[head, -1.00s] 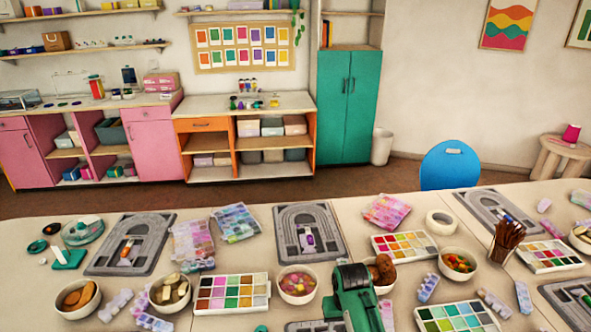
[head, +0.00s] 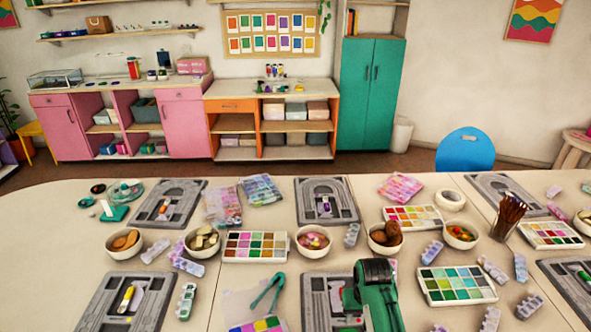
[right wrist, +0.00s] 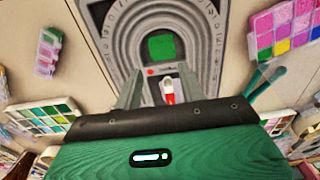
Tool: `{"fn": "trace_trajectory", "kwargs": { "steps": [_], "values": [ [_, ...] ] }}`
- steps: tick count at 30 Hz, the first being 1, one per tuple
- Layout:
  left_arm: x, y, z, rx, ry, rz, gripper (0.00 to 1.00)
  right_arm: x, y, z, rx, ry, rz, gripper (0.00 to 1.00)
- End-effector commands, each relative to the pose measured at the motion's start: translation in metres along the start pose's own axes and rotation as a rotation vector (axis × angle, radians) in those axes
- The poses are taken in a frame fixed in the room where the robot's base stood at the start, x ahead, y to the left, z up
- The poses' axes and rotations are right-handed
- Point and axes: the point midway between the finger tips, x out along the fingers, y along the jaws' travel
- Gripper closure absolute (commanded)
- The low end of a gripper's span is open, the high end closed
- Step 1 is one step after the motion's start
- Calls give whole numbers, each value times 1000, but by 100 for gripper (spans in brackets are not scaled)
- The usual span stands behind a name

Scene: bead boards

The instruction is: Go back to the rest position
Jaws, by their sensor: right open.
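My right gripper (right wrist: 165,95) is open over a grey bead board (right wrist: 120,30), with nothing between its two fingers. In the right wrist view a small red and white item (right wrist: 168,92) lies on the board below, between the fingers in the picture. In the head view my green right arm end (head: 372,300) covers the right part of that board (head: 313,290). My left gripper is not in the head view.
Other bead boards (head: 90,315) lie along the table (head: 40,230). The table's left end is clear.

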Motion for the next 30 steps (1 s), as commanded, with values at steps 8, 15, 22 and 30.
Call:
{"fn": "trace_trajectory", "kwargs": {
  "steps": [8,15,22,30],
  "values": [
    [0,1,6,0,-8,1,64,9,13,32,-1,31,9,59],
    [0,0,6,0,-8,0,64,14,27,75,-9,71,21,59],
    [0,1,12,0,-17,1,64,6,45,150,-39,138,40,59],
    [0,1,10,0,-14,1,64,-24,52,223,-93,213,44,59]
  ]
}}
